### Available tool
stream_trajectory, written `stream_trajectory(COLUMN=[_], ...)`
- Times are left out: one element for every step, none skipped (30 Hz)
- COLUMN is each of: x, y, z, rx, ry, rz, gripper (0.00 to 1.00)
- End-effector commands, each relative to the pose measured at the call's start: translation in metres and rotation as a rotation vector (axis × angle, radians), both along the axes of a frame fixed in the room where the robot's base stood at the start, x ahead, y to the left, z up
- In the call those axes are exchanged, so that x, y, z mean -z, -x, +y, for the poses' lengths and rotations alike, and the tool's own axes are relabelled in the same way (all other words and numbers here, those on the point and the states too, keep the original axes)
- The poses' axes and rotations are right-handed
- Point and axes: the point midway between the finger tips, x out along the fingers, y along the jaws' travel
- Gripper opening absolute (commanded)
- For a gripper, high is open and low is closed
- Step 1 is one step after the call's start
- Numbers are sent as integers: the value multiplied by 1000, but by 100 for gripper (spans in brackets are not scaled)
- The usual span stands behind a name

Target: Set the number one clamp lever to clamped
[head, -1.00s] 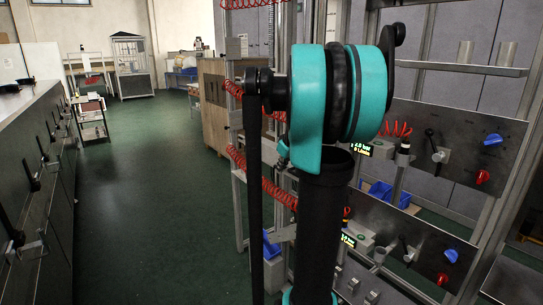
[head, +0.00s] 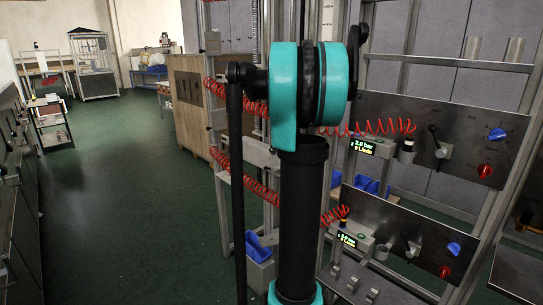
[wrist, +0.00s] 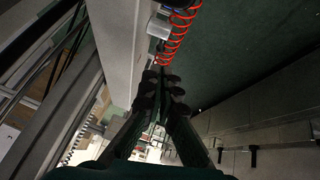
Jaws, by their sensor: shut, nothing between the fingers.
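My gripper (wrist: 160,84) shows only in the wrist view. Its dark fingers are together, with nothing held between them. In the head view, my teal and black arm stands in front of the frame and hides part of it. An upper panel (head: 465,125) carries a black-handled lever (head: 436,142), and a lower panel (head: 385,222) carries another lever (head: 411,247). My gripper is not seen touching a lever.
Both panels have blue knobs (head: 497,134) and red knobs (head: 485,171). Red coiled hoses (head: 240,180) hang along the metal frame. In the wrist view a red coil (wrist: 176,35) lies just beyond my fingertips. A dark cabinet (head: 18,190) lines the left; green floor (head: 130,210) between is clear.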

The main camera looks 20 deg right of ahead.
Motion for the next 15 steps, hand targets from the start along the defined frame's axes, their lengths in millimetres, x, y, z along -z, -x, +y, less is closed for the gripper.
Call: stream_trajectory(x=[7,11,17,21,26,32,36,41,46,50,54,58,60,63,66], y=[-5,-8,-12,-15,-18,-22,-25,-27,-31,-33,-36,-38,-40,-42,-44], z=[1,1,2,2,2,3,3,3,3,3,4,4,4,4,4], rx=[-1,-1,-1,-2,-2,-2,-2,-1,-1,-1,-1,-1,-1,-1,-1], ry=[0,0,0,-1,0,0,0,0,0,0,-1,-1,0,1,1], rz=[0,0,0,-1,-1,-1,-1,0,0,0,0,0,0,0,0], gripper=[0,0,0,0,0,0,0,0,0,0,0,0,0,0,0])
